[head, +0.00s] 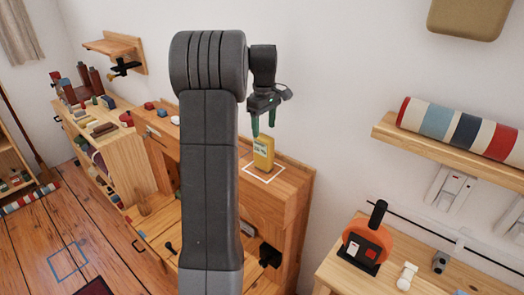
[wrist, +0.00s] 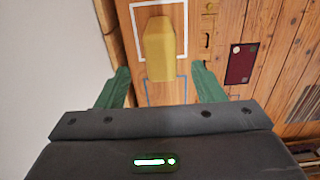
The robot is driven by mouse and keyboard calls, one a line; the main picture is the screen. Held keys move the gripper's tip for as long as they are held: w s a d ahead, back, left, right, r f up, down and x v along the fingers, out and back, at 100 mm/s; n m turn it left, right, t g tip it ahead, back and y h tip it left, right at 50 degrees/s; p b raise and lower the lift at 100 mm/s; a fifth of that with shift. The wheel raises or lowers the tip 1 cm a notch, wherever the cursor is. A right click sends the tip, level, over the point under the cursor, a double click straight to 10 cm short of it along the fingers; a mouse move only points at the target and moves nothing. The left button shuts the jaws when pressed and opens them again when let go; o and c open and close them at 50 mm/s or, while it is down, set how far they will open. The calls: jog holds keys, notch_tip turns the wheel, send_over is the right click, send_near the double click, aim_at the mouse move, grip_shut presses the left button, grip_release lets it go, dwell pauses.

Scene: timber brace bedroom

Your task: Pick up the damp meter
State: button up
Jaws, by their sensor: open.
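The damp meter (head: 263,153) is a yellow block with a small display, standing upright inside a white outlined square on top of the wooden cabinet (head: 290,182). In the wrist view the yellow meter (wrist: 160,48) lies ahead of the fingers, centred between them. My gripper (head: 263,125) has green fingers and is just above the meter in the head view. The fingers are spread apart with nothing between them in the wrist view (wrist: 160,88).
A wooden bench (head: 420,255) at right holds an orange and black tool (head: 367,243). A shelf (head: 450,148) bears a striped roll (head: 458,128). A cluttered cabinet (head: 115,150) stands at left. The wall (head: 345,90) is close behind the meter.

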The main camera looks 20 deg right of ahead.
aim_at(264, 136)
notch_tip(264, 136, down, 5)
jog(key=shift+r, duration=0.2)
jog(key=shift+f+p, duration=0.9)
jog(key=shift+f, duration=1.75)
jog(key=c, duration=1.1)
jog(key=shift+c, duration=0.2)
jog(key=shift+r, duration=0.1)
